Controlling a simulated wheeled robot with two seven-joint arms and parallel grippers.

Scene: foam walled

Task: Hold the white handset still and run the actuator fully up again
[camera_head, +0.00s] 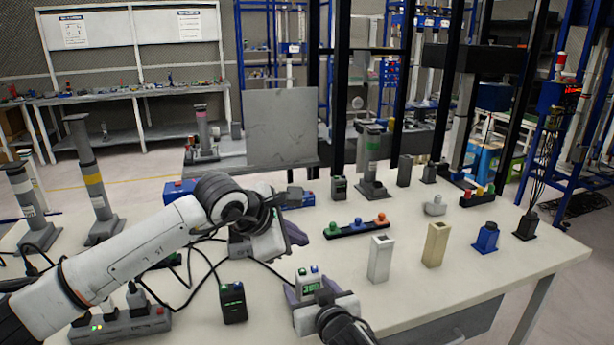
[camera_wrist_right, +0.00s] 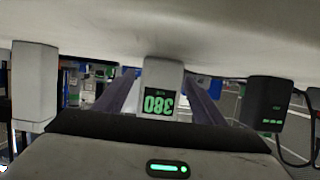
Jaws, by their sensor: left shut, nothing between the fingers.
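The white handset (camera_head: 308,283) stands near the table's front edge, with small coloured buttons on top and a green-lit display. My right gripper (camera_head: 309,291) has its fingers on either side of it and appears shut on it. In the right wrist view the handset (camera_wrist_right: 163,78) is between the fingers, its display upside down and reading 380. My left gripper (camera_head: 297,233) is shut and empty, above and behind the handset, apart from it. A grey column actuator with a green band (camera_head: 371,160) stands at the table's back. Which column the handset drives cannot be told.
A black handset (camera_head: 233,303) stands left of the white one. White (camera_head: 380,258) and beige (camera_head: 436,244) blocks and a three-button bar (camera_head: 356,229) stand to the right. A power strip (camera_head: 121,325) and loose cables lie at left, with banded columns (camera_head: 95,190) behind.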

